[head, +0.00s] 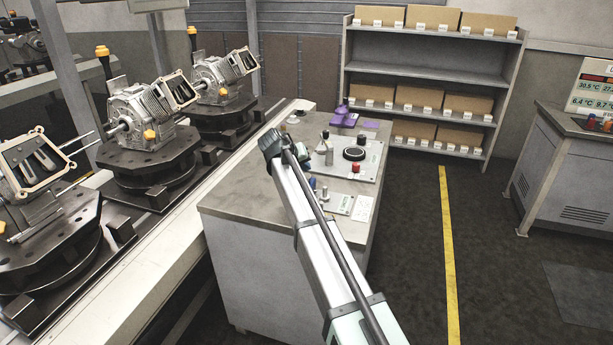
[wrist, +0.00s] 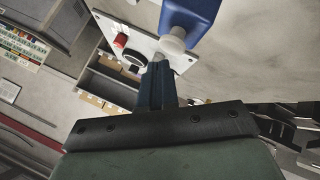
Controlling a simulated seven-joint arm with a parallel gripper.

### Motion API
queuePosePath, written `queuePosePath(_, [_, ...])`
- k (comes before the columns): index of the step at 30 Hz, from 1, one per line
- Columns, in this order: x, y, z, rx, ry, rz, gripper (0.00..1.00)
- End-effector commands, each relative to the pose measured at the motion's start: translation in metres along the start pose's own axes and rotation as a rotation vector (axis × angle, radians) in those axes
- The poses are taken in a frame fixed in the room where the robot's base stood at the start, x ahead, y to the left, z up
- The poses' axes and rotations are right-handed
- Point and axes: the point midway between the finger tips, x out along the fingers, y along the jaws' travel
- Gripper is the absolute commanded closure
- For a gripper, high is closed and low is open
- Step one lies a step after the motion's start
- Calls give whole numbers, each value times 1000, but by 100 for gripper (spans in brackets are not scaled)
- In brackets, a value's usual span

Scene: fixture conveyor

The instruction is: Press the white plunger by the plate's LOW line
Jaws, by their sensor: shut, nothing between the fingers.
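My gripper (wrist: 158,68) shows in the wrist view with its dark blue fingers together and nothing between them. A white rounded knob (wrist: 172,43) on a blue body (wrist: 192,14) is just above and right of the fingertips; it looks like the white plunger. I cannot tell whether the fingertips touch it. The pale plate (wrist: 110,24) lies beyond the fingers. The plate also shows in the head view (head: 369,171), on the grey bench, right of my arm. My arm hides the fingers there. The LOW line is too small to make out.
The plate carries a black round dial (head: 354,153) and a red button (head: 356,167). Purple pieces (head: 345,117) lie at the bench's back. A conveyor (head: 170,227) with engine-like castings on fixtures runs along the left. A shelf of boxes (head: 418,68) stands behind.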

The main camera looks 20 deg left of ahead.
Motion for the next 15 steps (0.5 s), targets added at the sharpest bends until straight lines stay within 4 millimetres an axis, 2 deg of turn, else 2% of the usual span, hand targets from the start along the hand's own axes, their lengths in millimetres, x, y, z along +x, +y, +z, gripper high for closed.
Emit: queuePosePath(15, [5,-4,4,0,0,0,100])
